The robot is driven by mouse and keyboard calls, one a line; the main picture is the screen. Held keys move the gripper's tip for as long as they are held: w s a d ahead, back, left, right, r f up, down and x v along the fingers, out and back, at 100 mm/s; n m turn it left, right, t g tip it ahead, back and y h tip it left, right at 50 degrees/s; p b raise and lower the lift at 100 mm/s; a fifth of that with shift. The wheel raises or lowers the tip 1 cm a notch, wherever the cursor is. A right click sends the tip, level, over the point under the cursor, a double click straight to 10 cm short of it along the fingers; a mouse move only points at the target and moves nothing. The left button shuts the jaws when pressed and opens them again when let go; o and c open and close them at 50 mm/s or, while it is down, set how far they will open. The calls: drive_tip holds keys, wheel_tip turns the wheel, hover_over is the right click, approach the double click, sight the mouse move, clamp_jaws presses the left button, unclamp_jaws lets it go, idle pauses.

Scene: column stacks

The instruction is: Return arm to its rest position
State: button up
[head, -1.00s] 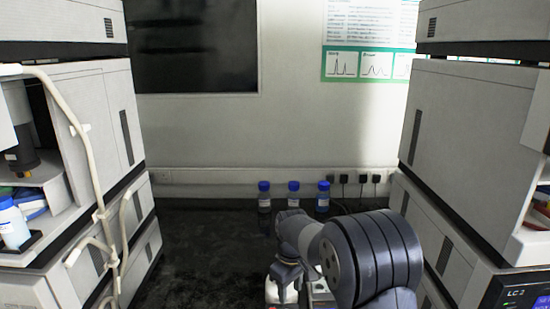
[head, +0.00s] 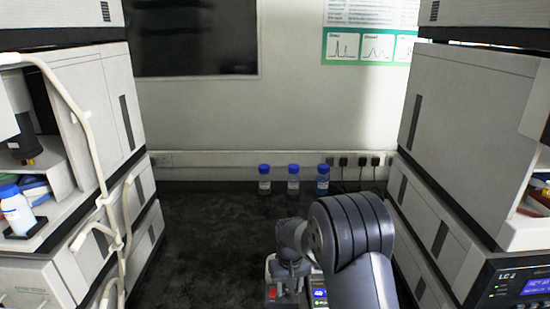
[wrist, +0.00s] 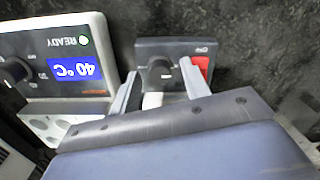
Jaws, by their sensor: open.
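My arm is folded in the lower right middle of the head view, with its dark ringed elbow nearest the camera. My gripper (wrist: 158,72) is open in the wrist view, its two pale fingers apart with nothing held between them. It points down over a small grey device with a knob and a red switch (wrist: 170,65). In the head view my gripper hangs below the wrist, and I cannot make out its fingertips there.
A heater block reading 40 °C (wrist: 68,70) stands beside the grey device. Three blue-capped bottles (head: 293,180) stand at the back wall. Instrument stacks rise at left (head: 85,110) and right (head: 465,120), the left with a pale tube. The dark bench (head: 205,235) is clear at left centre.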

drive_tip(key=m+p, duration=0.2)
drive_tip(key=m, duration=0.3)
drive_tip(key=shift+r+m, duration=0.1)
drive_tip(key=shift+m, duration=0.2)
drive_tip(key=m+p, duration=0.4)
drive_tip(key=m, duration=0.2)
drive_tip(key=shift+r+m, duration=0.15)
drive_tip(key=shift+m, duration=0.15)
drive_tip(key=shift+r, duration=1.15)
drive_tip(key=shift+s, duration=0.1)
